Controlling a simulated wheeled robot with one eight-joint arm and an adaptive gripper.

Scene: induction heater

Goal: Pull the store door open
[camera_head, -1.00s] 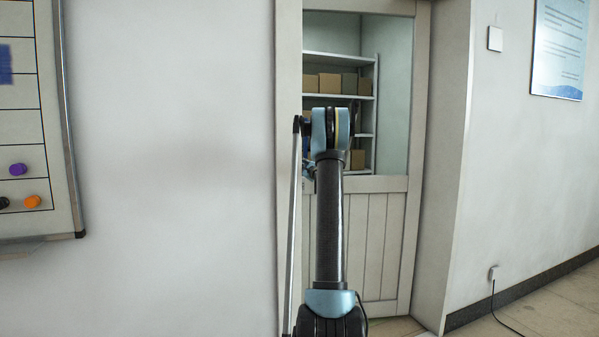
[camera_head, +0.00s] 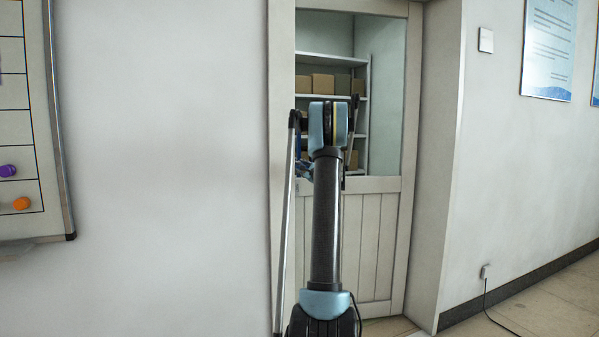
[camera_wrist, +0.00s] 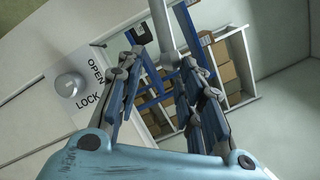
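The store door (camera_head: 370,240) is a pale panelled door with a large glass pane, in the middle of the head view. I cannot tell whether it stands ajar. A long silver bar (camera_head: 284,240), seemingly its pull handle, runs along the door's left side. In the wrist view the bar (camera_wrist: 160,22) comes down between the fingers of my gripper (camera_wrist: 158,62). The fingers are spread, with a gap showing on the left of the bar; contact on the right is unclear. In the head view my arm hides most of my gripper.
A round knob (camera_wrist: 68,84) sits on a plate marked OPEN and LOCK (camera_wrist: 90,92). Shelves with boxes (camera_head: 325,83) show through the glass. A whiteboard (camera_head: 25,130) hangs at left. A wall (camera_head: 490,160) juts forward at right; floor there is clear except a cable (camera_head: 488,302).

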